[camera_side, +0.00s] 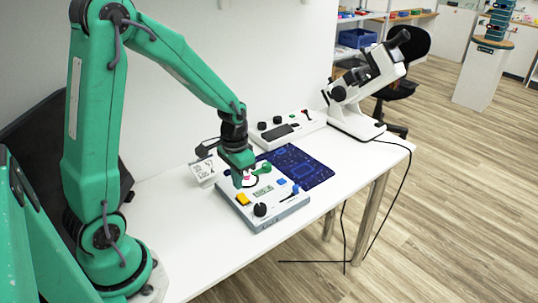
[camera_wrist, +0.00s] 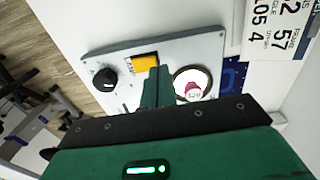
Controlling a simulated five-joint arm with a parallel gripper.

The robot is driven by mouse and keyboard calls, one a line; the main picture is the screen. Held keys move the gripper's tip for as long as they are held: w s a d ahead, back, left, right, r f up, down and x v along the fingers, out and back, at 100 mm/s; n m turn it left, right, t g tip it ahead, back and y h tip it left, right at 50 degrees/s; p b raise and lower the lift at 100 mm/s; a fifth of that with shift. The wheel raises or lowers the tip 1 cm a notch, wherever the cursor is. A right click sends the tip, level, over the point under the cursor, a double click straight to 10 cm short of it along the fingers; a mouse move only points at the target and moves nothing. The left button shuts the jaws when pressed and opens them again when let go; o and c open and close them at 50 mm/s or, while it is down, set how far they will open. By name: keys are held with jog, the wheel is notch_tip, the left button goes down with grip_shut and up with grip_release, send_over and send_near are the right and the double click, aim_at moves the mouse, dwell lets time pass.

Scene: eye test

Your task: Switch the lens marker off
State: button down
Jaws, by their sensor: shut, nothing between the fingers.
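A white and grey control panel (camera_side: 275,207) lies on the table, also in the wrist view (camera_wrist: 205,48). It bears a yellow switch (camera_side: 243,199), a black knob (camera_side: 260,209), a small display, a blue button (camera_side: 282,181) and a blue lever. The wrist view shows the yellow switch (camera_wrist: 144,62), the knob (camera_wrist: 104,80) and a red control (camera_wrist: 192,87) on a white disc. I cannot read which control is the lens marker. My gripper (camera_side: 246,181) is shut and empty, low over the panel; its fingers (camera_wrist: 157,88) appear between the yellow switch and red control.
A dark blue printed mat (camera_side: 308,170) lies behind the panel. A white card with numbers (camera_side: 206,169) stands at its left. A white control box (camera_side: 290,128) and a white microscope-like device (camera_side: 351,119) stand farther back. The table's near left part (camera_side: 185,215) is clear.

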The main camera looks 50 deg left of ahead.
jog(key=shift+f, duration=1)
dwell(0.9)
notch_tip(320, 180, up, 7)
dwell(1.3)
jog(key=shift+r, duration=0.1)
jog(key=s+d+r+t, duration=0.5)
jog(key=s+d+r, duration=0.3)
jog(key=s+r, duration=0.4)
jog(key=shift+r+t, duration=0.3)
jog(key=shift+r, duration=0.4)
jog(key=shift+s, duration=0.1)
dwell(1.0)
